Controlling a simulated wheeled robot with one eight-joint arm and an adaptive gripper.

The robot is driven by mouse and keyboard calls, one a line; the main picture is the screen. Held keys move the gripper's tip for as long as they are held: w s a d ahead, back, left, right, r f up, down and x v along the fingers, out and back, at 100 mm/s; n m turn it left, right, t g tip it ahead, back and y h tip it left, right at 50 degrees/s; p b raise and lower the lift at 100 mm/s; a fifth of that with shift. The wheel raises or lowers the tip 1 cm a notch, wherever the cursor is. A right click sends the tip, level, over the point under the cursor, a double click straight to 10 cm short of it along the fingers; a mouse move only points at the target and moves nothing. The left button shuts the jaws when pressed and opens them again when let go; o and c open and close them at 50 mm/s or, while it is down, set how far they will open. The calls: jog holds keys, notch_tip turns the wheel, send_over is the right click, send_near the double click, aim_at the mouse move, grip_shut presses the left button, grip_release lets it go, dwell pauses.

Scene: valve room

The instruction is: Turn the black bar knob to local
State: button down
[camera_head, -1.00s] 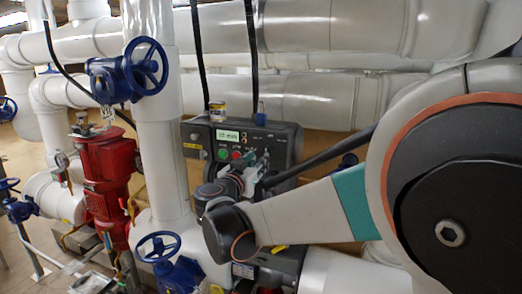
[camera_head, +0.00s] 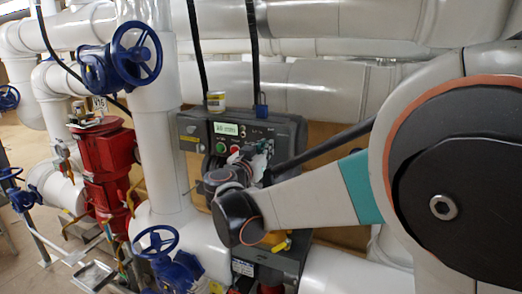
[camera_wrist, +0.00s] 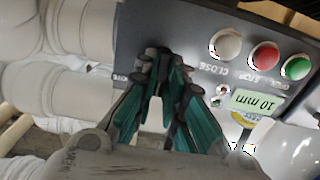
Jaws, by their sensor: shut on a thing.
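My gripper (camera_wrist: 165,60) has teal-lined fingers closed together at the panel face. The black bar knob is hidden between and behind the fingertips, so its pointing direction and the local mark cannot be read. In the head view my gripper (camera_head: 257,158) reaches the panel's right part, partly covered by my own wrist.
Beside the fingers are a lit display (camera_wrist: 256,103), a white button (camera_wrist: 225,45), a red button (camera_wrist: 263,57) and a green button (camera_wrist: 295,67). White pipes and a blue handwheel (camera_head: 137,52) crowd the left.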

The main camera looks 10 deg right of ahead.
dwell(0.3)
jog(key=n+b, duration=0.2)
jog(key=n, duration=0.3)
jog(key=n+b, duration=0.1)
jog(key=n, duration=0.5)
jog(key=shift+w+a+f+n+b, duration=0.1)
jog(key=shift+a+n+b, duration=0.1)
jog(key=shift+n+b, duration=0.15)
dwell(0.5)
jog(key=c, duration=1.7)
grip_release()
jog(key=shift+a, duration=0.1)
